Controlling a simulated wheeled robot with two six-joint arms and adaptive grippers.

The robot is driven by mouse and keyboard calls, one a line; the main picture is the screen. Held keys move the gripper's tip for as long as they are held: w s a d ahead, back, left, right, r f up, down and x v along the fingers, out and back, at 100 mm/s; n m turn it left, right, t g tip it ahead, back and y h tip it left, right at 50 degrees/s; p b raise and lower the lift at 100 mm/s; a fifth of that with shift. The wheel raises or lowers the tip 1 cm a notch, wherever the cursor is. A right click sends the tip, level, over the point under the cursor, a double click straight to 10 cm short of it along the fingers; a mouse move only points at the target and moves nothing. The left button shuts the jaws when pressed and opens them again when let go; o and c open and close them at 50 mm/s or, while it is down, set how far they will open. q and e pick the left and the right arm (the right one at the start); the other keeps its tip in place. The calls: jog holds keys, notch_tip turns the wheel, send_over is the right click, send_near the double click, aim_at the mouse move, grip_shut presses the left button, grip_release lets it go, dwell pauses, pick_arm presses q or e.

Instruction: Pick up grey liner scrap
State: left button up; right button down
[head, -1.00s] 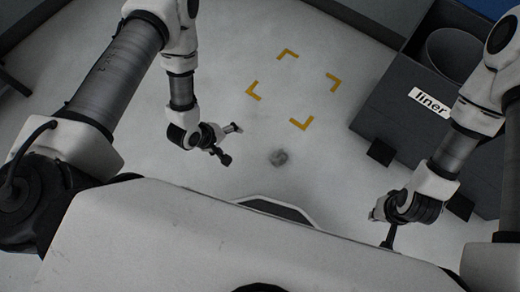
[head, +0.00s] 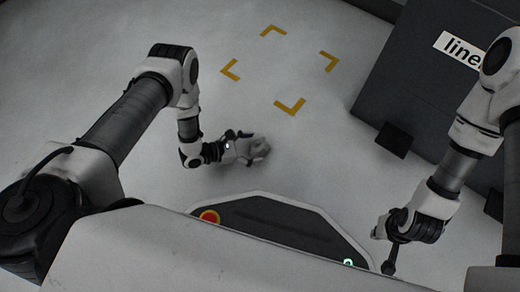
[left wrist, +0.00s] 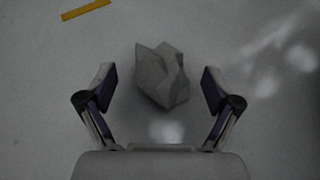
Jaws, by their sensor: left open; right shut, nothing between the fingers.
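The grey liner scrap (left wrist: 161,76) is a crumpled, faceted grey lump on the pale floor. In the left wrist view it sits between the fingertips of my open left gripper (left wrist: 158,88), with a gap on each side. In the head view the scrap (head: 260,149) shows at the tip of my left gripper (head: 247,146), partly hidden by it. My right gripper (head: 388,250) is shut and empty, well off to the right of the scrap.
A dark bin (head: 425,85) labelled "liner" stands at the upper right with a dark block foot (head: 393,140) at its front. Yellow corner marks (head: 291,106) lie on the floor beyond the scrap. The floor around the scrap is clear.

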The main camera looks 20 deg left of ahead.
aim_at(261, 148)
pick_arm(q)
jog(key=b+x, duration=0.1)
jog(key=x, duration=0.2)
jog(key=shift+f, duration=0.25)
jog(key=shift+r, duration=0.15)
jog(key=c, duration=1)
pick_arm(e)
jog(key=shift+w+f, duration=0.2)
jog(key=shift+f, duration=0.4)
jog(key=shift+w+f, duration=0.15)
jog(key=shift+f, duration=0.4)
